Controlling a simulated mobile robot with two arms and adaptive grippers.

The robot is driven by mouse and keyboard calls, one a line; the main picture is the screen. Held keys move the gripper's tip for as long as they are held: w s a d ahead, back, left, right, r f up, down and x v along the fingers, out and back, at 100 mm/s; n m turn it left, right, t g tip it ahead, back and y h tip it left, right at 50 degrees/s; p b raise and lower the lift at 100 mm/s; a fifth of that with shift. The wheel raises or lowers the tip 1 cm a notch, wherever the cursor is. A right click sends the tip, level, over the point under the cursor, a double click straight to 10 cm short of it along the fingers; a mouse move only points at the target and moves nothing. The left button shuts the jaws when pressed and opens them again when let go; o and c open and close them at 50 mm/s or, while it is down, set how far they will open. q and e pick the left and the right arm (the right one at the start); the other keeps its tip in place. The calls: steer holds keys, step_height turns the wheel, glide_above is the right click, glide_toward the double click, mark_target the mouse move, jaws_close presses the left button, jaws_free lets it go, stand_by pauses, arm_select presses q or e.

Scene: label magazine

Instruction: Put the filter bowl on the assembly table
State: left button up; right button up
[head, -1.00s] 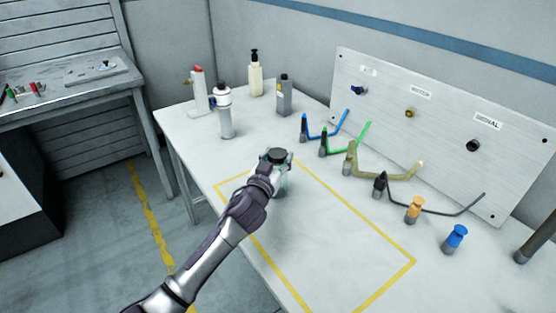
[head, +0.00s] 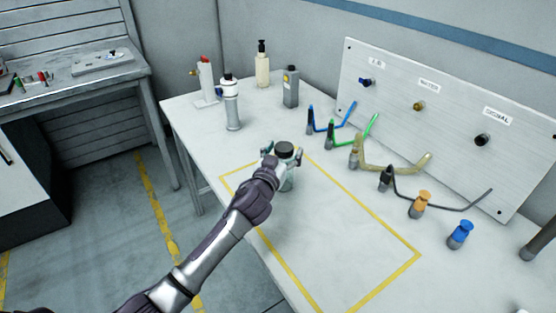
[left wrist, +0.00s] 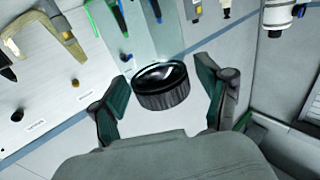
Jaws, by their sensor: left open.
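The filter bowl (head: 287,180) is a clear greenish cup with a black round top. It stands upright on the assembly table (head: 330,235), inside the yellow outline near its far corner. My left gripper (head: 283,153) is open, with one finger on each side of the black top. In the left wrist view the bowl's black ring (left wrist: 162,95) lies between the spread fingers of the left gripper (left wrist: 165,88), with gaps on both sides. My wrist hides part of the bowl in the head view. My right gripper is not in view.
A white cylinder (head: 232,105), a pump bottle (head: 262,65) and a grey bottle (head: 290,88) stand at the back. Several hoses and an orange fitting (head: 420,205) and blue fitting (head: 460,234) lie right, before a labelled panel (head: 445,120). The outlined area's front is clear.

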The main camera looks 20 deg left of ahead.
arm_select(q)
steer(key=s, duration=1.1)
steer(key=shift+s+a+b, duration=0.25)
steer(key=shift+s+b, duration=0.1)
steer(key=shift+s, duration=0.05)
